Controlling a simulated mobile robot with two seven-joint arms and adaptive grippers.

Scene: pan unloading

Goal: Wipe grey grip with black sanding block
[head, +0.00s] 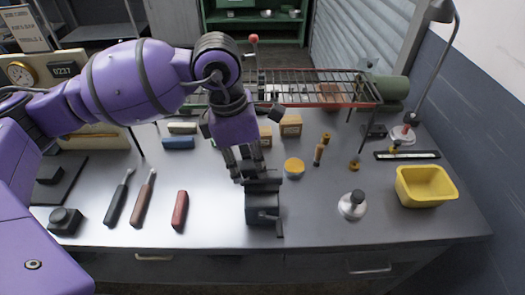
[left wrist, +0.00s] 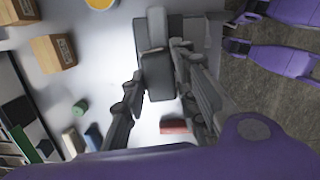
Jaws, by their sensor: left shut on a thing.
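My left gripper (head: 250,176) points down over the middle of the bench, its fingers closed on a black sanding block (head: 262,185). In the left wrist view the block (left wrist: 158,80) sits between the two fingertips. My right gripper is not in view.
An orange-yellow round piece (head: 294,167), a white-based knob (head: 352,205) and a yellow bin (head: 426,185) are to the right. A wire rack (head: 310,88) stands behind. The front right bench is mostly clear.

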